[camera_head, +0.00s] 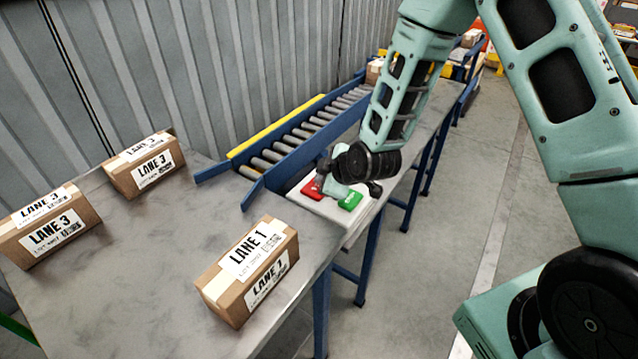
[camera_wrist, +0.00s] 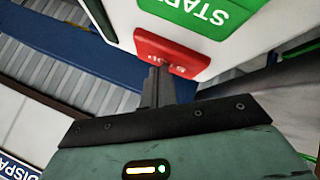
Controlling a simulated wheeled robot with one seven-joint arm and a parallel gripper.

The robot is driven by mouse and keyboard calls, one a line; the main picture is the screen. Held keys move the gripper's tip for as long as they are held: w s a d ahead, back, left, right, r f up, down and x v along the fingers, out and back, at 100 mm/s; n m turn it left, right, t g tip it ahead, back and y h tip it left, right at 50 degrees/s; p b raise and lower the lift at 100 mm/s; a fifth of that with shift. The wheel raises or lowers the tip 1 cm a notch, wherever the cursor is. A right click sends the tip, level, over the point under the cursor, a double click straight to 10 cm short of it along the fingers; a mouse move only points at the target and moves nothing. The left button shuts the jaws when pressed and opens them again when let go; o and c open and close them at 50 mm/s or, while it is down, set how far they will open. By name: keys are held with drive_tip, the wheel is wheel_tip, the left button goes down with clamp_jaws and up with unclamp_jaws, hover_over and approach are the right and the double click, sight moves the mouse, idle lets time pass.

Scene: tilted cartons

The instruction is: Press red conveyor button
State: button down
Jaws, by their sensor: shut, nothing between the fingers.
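The red button (camera_head: 312,189) sits on a white control box (camera_head: 329,208) beside the conveyor, to the left of the green button (camera_head: 349,201). In the wrist view the red button (camera_wrist: 172,52) is just beyond my fingertips, and the green button (camera_wrist: 205,14) reads START. My gripper (camera_head: 322,182) is shut with nothing in it, over the red button. In the wrist view its fingers (camera_wrist: 157,74) overlap the red button's near edge. I cannot tell whether they touch it. My gripper partly hides the red button in the head view.
A roller conveyor (camera_head: 290,139) with blue rails runs away behind the box. A LANE 1 carton (camera_head: 247,272) and two LANE 3 cartons (camera_head: 145,165) (camera_head: 48,227) stand on the grey table (camera_head: 150,262). The floor at right is open.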

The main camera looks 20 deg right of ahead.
idle(0.5)
drive_tip(key=shift+r+p, duration=0.6)
drive_tip(key=shift+r, duration=0.25)
drive_tip(key=shift+r+p, duration=1.7)
drive_tip(key=shift+r, duration=0.8)
